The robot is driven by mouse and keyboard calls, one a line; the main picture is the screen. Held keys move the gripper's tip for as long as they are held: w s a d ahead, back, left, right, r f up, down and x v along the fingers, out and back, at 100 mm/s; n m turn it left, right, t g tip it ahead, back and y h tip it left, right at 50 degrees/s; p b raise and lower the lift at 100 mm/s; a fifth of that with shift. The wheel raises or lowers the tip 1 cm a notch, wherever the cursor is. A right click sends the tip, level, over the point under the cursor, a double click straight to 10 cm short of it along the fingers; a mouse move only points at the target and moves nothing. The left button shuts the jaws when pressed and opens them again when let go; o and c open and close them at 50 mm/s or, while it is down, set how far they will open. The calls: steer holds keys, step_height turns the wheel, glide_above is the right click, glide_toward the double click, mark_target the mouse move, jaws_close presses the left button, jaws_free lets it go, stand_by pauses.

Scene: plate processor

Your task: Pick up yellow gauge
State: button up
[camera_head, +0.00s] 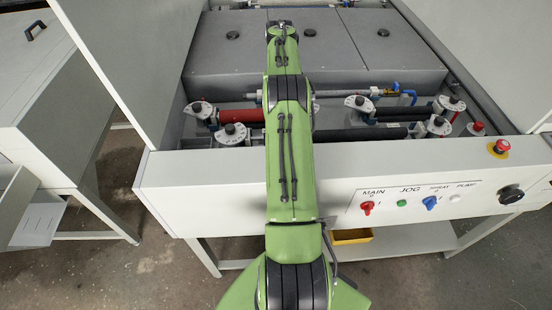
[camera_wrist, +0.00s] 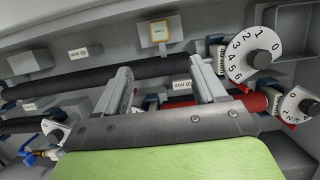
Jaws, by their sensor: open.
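The yellow gauge (camera_wrist: 159,31) shows in the wrist view as a small square with a yellow frame and a pale face. It sits on a grey block beyond a dark roller, near the top middle. My gripper (camera_wrist: 163,82) is open, its two pale fingers apart with nothing held between them. The gauge lies beyond the fingertips, roughly in line with the gap, and is not touched.
A dark roller (camera_wrist: 85,78) crosses beyond the fingers. A large numbered dial (camera_wrist: 240,58) and a smaller dial (camera_wrist: 299,105) stand to the right. In the head view, grey covers (camera_head: 232,58) lie behind the rollers, and a white front panel (camera_head: 215,175) carries switches.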

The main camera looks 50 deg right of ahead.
steer(key=b+x, duration=0.2)
steer(key=x, duration=1.3)
steer(key=shift+s+a+f, duration=0.15)
steer(key=shift+s+f, duration=0.1)
steer(key=shift+f, duration=0.1)
steer(key=shift+r, duration=0.1)
steer(key=c, duration=1.3)
